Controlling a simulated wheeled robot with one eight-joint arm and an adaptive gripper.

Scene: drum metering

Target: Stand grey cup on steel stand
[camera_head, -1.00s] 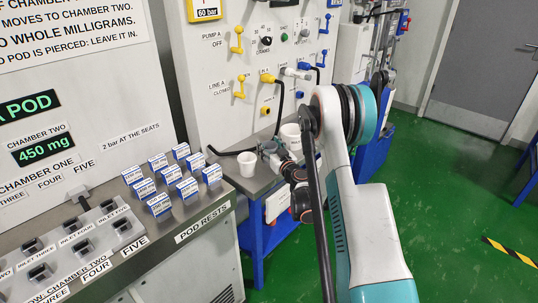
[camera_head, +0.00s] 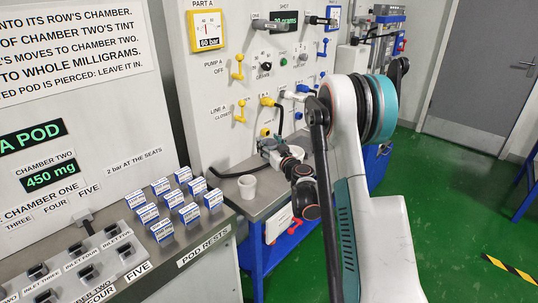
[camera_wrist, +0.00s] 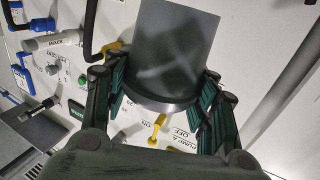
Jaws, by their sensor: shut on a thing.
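My gripper (camera_wrist: 165,108) is shut on a grey cup (camera_wrist: 172,45) in the wrist view, with its green-padded fingers on both sides near the cup's darker end. In the head view my gripper (camera_head: 268,148) is over the small bench in front of the panel, and the grey cup cannot be told apart there. I cannot make out the steel stand for sure in either view.
A pale cup (camera_head: 247,188) stands on the small steel-topped bench (camera_head: 262,203). Another pale cup (camera_head: 297,153) shows partly behind my arm. Several blue-and-white boxes (camera_head: 172,200) stand on the left counter. Valve levers and a black hose (camera_head: 235,172) stick out from the panel.

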